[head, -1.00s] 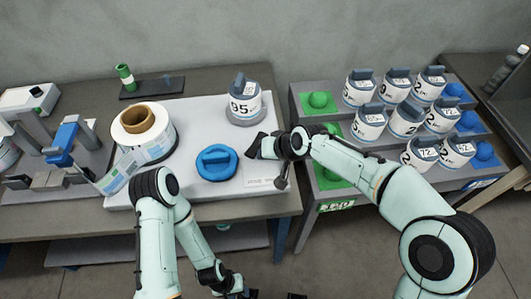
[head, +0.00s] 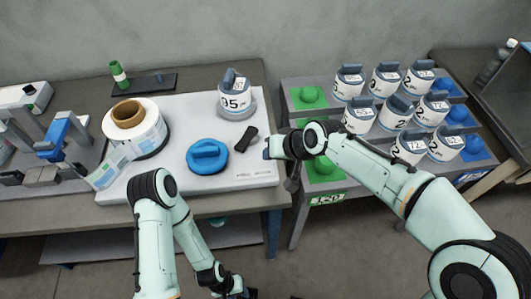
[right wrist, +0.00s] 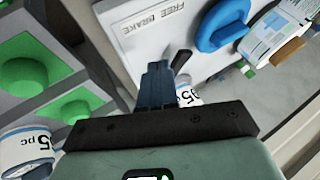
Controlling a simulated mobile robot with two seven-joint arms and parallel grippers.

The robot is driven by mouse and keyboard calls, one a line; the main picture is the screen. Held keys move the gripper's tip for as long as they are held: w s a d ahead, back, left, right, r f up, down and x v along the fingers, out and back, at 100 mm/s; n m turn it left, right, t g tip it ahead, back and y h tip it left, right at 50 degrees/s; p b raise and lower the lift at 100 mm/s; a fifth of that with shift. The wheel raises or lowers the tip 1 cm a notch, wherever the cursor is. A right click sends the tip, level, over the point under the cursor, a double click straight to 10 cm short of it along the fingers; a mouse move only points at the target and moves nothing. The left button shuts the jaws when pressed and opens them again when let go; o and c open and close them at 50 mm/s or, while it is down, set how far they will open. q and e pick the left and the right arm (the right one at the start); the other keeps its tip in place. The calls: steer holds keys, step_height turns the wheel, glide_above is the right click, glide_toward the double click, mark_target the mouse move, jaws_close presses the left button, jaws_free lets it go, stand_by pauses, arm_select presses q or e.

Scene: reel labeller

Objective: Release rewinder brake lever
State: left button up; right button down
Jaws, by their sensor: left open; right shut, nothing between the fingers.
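The black brake lever (head: 245,138) lies slanted on the white machine plate, between the blue disc (head: 207,157) and my right gripper. A label reading FREE and BRAKE (right wrist: 155,20) is printed on the plate near it. My right gripper (head: 268,152) is shut and empty, just right of the lever with a small gap. In the right wrist view its fingertips (right wrist: 158,70) are beside the dark lever (right wrist: 181,60). I cannot tell which word the lever points at. My left gripper (head: 232,288) is open, low at the bottom edge, away from the machine.
A rack (head: 318,199) with several reels and green and blue pads stands to the right. The plate's front middle is clear.

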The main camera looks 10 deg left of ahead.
steer(key=r, duration=0.1)
steer(key=s+d+r, duration=0.1)
steer(key=s+r, duration=0.1)
steer(key=r, duration=0.1)
steer(key=shift+s+d, duration=0.2)
steer(key=shift+s, duration=0.05)
stand_by(0.4)
